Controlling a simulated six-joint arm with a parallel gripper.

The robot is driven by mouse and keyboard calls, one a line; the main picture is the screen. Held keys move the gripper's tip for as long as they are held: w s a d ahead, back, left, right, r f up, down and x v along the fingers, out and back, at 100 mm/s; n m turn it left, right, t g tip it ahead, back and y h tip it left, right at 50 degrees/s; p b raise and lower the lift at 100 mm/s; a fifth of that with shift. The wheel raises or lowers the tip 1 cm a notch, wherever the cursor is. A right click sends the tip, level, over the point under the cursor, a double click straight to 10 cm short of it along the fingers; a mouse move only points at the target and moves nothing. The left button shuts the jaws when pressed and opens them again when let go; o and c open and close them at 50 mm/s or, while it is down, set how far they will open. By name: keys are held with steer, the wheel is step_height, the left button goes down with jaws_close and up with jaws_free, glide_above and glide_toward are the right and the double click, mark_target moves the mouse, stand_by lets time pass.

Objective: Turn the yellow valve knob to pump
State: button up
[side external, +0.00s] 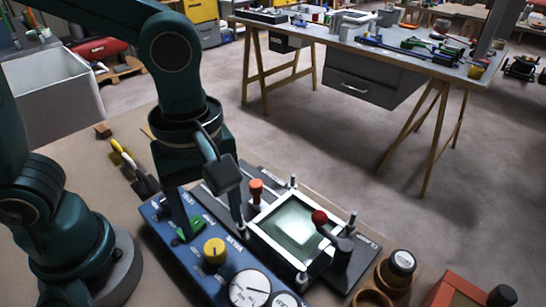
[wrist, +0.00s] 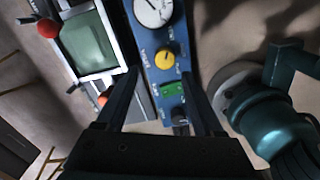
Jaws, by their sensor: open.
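The yellow valve knob (side external: 215,250) stands on the sloped blue panel (side external: 168,232), between a green switch (side external: 188,230) and a round white gauge (side external: 250,288). In the wrist view the knob (wrist: 165,60) is near the upper middle, with small white labels around it too small to read. Which label it points at I cannot tell. My gripper (side external: 210,218) is open above the panel.
Beside the panel is a glass-topped frame (side external: 262,219) with a red ball lever (side external: 320,217) and an orange knob (side external: 256,190). A yellow-handled tool (side external: 122,153) lies at left.

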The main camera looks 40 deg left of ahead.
mark_target(215, 246)
steer(key=shift+s+d+f, duration=0.25)
steer(key=shift+s+f, duration=0.1)
steer(key=shift+f, duration=2.55)
jaws_close()
